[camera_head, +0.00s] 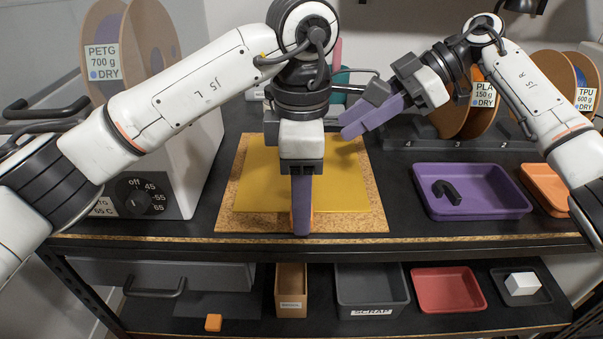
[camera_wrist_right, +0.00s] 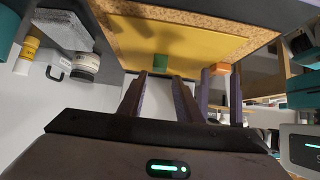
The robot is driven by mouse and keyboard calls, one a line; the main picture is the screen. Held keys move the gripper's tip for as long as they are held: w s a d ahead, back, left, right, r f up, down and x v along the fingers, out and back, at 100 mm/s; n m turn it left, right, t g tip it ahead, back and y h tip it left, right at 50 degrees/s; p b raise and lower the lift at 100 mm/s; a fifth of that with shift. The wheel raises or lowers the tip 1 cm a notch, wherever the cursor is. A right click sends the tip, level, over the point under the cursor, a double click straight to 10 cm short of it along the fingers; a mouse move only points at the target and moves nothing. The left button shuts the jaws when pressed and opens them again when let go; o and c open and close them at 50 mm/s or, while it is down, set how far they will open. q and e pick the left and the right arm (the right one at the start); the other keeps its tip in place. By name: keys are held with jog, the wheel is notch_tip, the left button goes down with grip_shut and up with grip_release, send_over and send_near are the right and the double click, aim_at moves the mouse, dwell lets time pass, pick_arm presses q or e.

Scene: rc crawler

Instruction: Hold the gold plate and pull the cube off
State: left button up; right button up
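The gold plate (camera_head: 350,185) lies flat on a cork board (camera_head: 230,215) at the middle of the bench. The left gripper (camera_head: 301,222) points down over the plate's front edge; its fingers line up, so the gap and any contact are hidden. The right gripper (camera_head: 350,124) hovers over the plate's back right, its purple fingers pointing left. In the right wrist view, a green cube (camera_wrist_right: 160,61) sits at the gold plate's (camera_wrist_right: 190,40) edge, ahead of my open, empty right fingers (camera_wrist_right: 160,78). The cube is hidden in the head view.
A purple tray (camera_head: 480,206) with a dark curved part (camera_head: 447,192) and an orange tray (camera_head: 545,188) stand right of the board. Filament spools (camera_head: 470,110) stand behind. A dryer box (camera_head: 180,150) is at left. Bins and an orange block (camera_head: 213,322) are on the lower shelf.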

pick_arm(q)
jog(key=shift+f, duration=0.45)
jog(key=shift+c, duration=0.3)
